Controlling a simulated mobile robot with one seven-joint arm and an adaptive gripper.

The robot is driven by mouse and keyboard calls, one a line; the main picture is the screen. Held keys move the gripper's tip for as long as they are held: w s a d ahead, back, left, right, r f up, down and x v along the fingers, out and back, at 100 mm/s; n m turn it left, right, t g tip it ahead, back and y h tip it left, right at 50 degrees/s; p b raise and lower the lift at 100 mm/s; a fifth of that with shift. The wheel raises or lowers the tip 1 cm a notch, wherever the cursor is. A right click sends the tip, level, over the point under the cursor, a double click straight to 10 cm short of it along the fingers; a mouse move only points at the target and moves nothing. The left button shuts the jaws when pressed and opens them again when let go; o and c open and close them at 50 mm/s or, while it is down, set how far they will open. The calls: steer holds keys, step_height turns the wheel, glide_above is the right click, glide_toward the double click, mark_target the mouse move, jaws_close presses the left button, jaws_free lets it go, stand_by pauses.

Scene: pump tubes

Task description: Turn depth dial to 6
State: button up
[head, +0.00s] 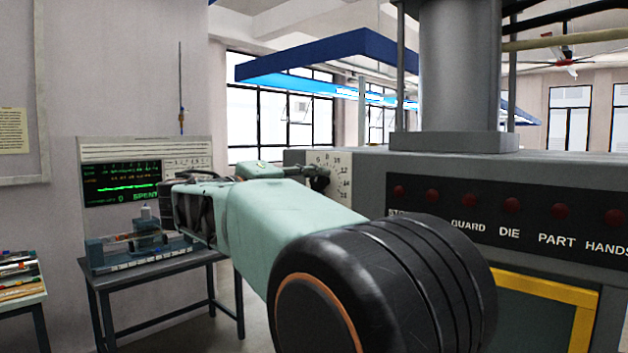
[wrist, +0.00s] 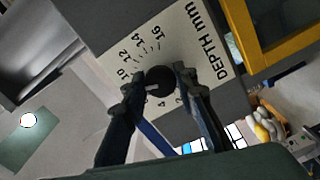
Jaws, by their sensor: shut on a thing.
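The depth dial's white plate (wrist: 200,45), lettered "DEPTH mm", fills the upper middle of the wrist view, tilted. The numbers 10, 12, 14, 16, 2 and 4 show around its black round knob (wrist: 161,77). My gripper (wrist: 157,82) is shut on the knob, one finger on each side. A short pale mark on the knob points left in the wrist view; I cannot tell its exact reading. The left finger and knob hide numbers between 4 and 10. In the head view the dial plate (head: 340,170) is partly hidden by my gripper (head: 314,178).
The grey machine (head: 450,170) carries a black panel (head: 530,220) with red lamps, right of my arm. Its yellow frame (head: 545,297) is below. Open floor shows between table and machine.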

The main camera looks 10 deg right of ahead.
steer(key=n+p, duration=0.1)
steer(key=n, duration=0.1)
steer(key=n+p, duration=0.2)
steer(key=n, duration=0.1)
steer(key=shift+r+n, duration=0.2)
steer(key=shift+n, duration=0.1)
steer(key=shift+f+n+p, duration=0.1)
steer(key=shift+n+p, duration=1)
steer(key=shift+n, duration=0.8)
steer(key=o, duration=1.2)
steer(key=v, duration=1.2)
